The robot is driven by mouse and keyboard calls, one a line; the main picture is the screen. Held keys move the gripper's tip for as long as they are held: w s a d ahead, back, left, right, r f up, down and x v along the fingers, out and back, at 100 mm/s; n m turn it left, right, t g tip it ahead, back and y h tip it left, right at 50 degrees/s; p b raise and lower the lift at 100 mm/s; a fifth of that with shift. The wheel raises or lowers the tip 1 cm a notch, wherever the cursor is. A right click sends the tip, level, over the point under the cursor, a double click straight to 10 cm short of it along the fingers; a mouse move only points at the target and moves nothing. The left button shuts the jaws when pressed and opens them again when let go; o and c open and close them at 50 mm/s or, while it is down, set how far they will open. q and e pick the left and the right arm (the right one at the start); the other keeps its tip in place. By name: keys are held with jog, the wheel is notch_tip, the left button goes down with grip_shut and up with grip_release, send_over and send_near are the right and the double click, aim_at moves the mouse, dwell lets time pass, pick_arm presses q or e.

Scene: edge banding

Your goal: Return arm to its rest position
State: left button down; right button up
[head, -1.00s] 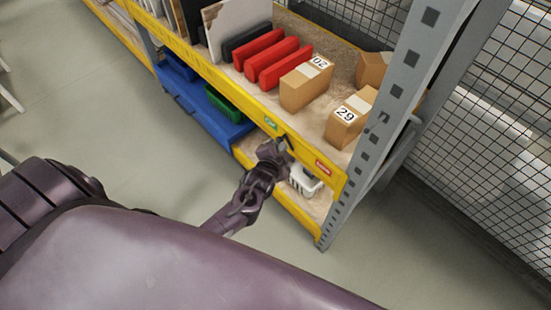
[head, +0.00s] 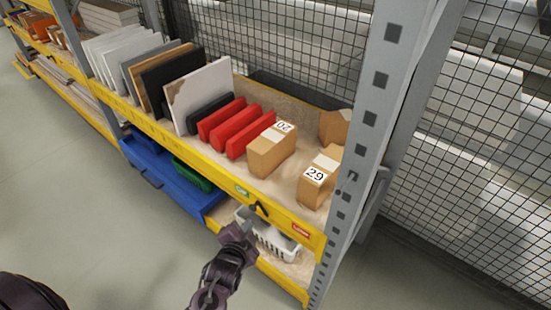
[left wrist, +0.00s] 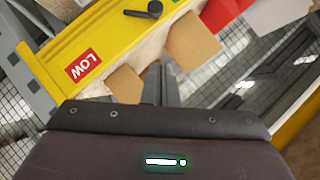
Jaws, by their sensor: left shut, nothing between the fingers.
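My left gripper (head: 248,217) is at the front of the shelf rack, close to the yellow front beam (head: 205,166) and just left of a small black fitting (head: 262,208) on it. I cannot tell whether it touches the beam. In the left wrist view its dark fingers (left wrist: 160,82) are together, with nothing between them. The beam with a red "LOW" label (left wrist: 83,65) also shows there. My left arm reaches up from the bottom of the head view. My right gripper is not in view.
The shelf holds upright panels (head: 200,95), red blocks (head: 222,120), and cardboard boxes marked 20 (head: 270,152) and 29 (head: 318,180). Below are a blue bin (head: 165,178) and a white basket (head: 275,240). A grey post (head: 375,130) stands right of the arm. The floor left (head: 90,210) is clear.

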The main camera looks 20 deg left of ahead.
pick_arm(q)
jog(key=s+f+n+g+b, duration=0.15)
jog(key=s+f, duration=0.35)
jog(key=f, duration=0.5)
jog(key=s+a+f+g, duration=0.1)
jog(key=s+f+g, duration=0.3)
jog(key=f, duration=0.5)
jog(key=s+f+n+g+b, duration=0.1)
jog(key=s+f, duration=0.4)
jog(key=f, duration=0.5)
jog(key=s+f+n+g, duration=0.2)
jog(key=s+f, duration=0.4)
jog(key=s, duration=0.5)
jog(key=s+f+n+g+h+b, duration=0.1)
jog(key=s+f+g, duration=0.2)
jog(key=s+f, duration=0.4)
jog(key=s, duration=0.4)
jog(key=shift+d+f+n+h, duration=0.2)
jog(key=shift+f+n+h, duration=0.1)
jog(key=shift+n, duration=0.05)
jog(key=shift+s+g, duration=0.1)
jog(key=shift+g, duration=0.15)
